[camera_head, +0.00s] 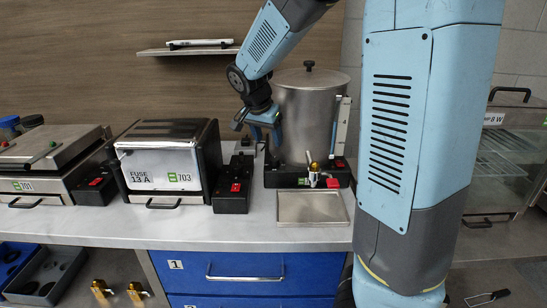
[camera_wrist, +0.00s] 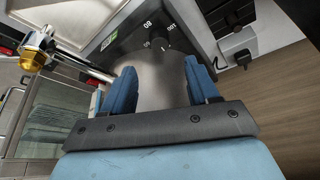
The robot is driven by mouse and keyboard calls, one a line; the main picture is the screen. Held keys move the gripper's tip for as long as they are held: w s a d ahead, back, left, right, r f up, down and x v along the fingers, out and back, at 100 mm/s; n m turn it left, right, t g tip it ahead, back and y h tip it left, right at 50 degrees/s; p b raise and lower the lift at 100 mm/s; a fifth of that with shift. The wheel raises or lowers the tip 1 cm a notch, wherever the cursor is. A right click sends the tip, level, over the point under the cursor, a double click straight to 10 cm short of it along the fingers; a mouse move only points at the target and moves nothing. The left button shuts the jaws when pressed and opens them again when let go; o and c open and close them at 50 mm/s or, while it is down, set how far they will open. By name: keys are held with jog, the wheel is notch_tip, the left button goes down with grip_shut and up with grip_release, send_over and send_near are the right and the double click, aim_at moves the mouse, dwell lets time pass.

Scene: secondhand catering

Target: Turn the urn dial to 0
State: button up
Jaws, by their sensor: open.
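The steel urn (camera_head: 308,105) stands on a black base (camera_head: 285,177) on the counter. My gripper (camera_head: 268,143) is in front of the urn's left side, pointing down, with its fingers apart and nothing held. In the wrist view my blue fingers (camera_wrist: 160,68) stand either side of the urn's grey curved wall. The small dark dial (camera_wrist: 160,45) shows just beyond the fingertips, on the base, with numbers around it. Its pointer setting is too small to read. I cannot make out the dial in the head view.
A brass tap (camera_head: 314,167) sticks out at the urn's front above a drip tray (camera_head: 312,207). A black box with a red switch (camera_head: 234,187) stands left of the urn, beside a toaster-like appliance (camera_head: 165,160). Bare counter (camera_head: 190,228) lies in front.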

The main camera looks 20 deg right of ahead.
aim_at(274, 159)
jog(key=x, duration=0.9)
jog(key=shift+f, duration=0.2)
jog(key=c, duration=1)
jog(key=shift+n, duration=0.6)
jog(key=shift+y, duration=0.3)
jog(key=o, duration=1)
jog(key=shift+r, duration=0.15)
jog(key=v, duration=1.3)
jog(key=shift+s, duration=0.25)
